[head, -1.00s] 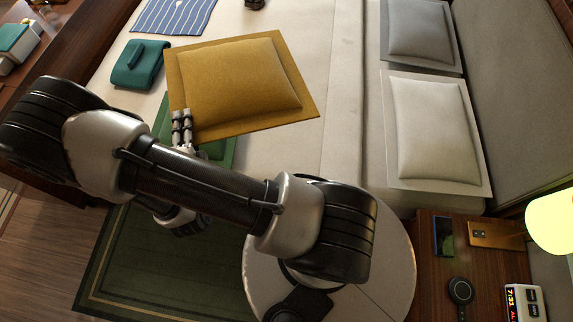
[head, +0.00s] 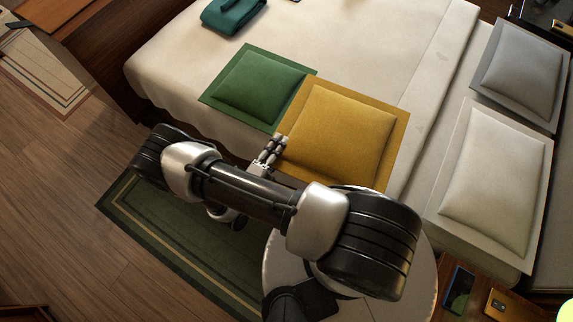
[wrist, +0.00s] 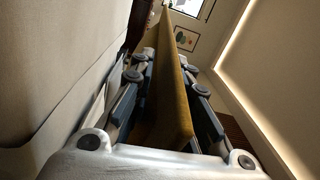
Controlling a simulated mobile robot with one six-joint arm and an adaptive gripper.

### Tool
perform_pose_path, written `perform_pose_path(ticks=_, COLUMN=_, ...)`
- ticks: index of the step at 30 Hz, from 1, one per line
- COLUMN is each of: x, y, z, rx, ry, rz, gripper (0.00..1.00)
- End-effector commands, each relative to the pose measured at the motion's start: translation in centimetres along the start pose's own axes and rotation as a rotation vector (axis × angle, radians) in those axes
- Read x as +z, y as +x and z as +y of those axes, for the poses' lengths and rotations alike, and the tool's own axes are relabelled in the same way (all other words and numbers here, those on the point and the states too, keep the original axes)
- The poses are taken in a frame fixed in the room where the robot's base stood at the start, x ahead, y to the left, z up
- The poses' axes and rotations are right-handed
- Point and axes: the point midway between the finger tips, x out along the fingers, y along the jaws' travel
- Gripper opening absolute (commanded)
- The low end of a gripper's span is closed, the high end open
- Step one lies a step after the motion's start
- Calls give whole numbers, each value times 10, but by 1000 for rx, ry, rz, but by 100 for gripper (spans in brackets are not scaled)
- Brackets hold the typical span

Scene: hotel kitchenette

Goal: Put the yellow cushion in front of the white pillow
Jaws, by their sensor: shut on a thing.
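The yellow cushion (head: 342,134) is a square with a flat border, in the middle of the head view. My gripper (head: 272,150) is shut on its near left edge. In the wrist view the cushion (wrist: 172,100) stands edge-on between the two fingers (wrist: 165,105). The cushion appears held over the near side of the bed; the gap beneath it cannot be judged. The white pillow (head: 492,180) lies at the head end of the bed, to the right, apart from the cushion.
A green cushion (head: 258,86) lies on the bed left of the yellow one. A grey pillow (head: 520,72) lies beyond the white one. A teal folded item (head: 235,14) is at the far left. Bare bedding (head: 425,125) lies between the yellow cushion and the white pillow. A nightstand (head: 478,268) stands at lower right.

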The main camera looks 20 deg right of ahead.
Motion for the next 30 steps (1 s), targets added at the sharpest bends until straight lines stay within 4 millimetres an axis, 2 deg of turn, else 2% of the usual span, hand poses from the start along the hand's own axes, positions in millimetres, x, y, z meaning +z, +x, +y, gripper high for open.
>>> perform_pose_path(ticks=1, x=1, y=0, z=20, rx=-2, ry=-3, rz=0, gripper=0)
perform_pose_path(ticks=3, x=3, y=-1, z=39, rx=-2, ry=-2, rz=0, gripper=0)
perform_pose_path(ticks=9, x=8, y=-2, z=91, rx=-2, ry=-2, rz=0, gripper=0)
perform_pose_path(ticks=12, x=10, y=-3, z=109, rx=-2, ry=-2, rz=0, gripper=0)
perform_pose_path(ticks=19, x=12, y=-3, z=128, rx=-2, ry=-2, rz=-1, gripper=0)
perform_pose_path(ticks=25, x=14, y=-4, z=159, rx=-2, ry=-1, rz=-1, gripper=0)
perform_pose_path(ticks=30, x=15, y=-4, z=164, rx=-2, ry=-2, rz=-1, gripper=0)
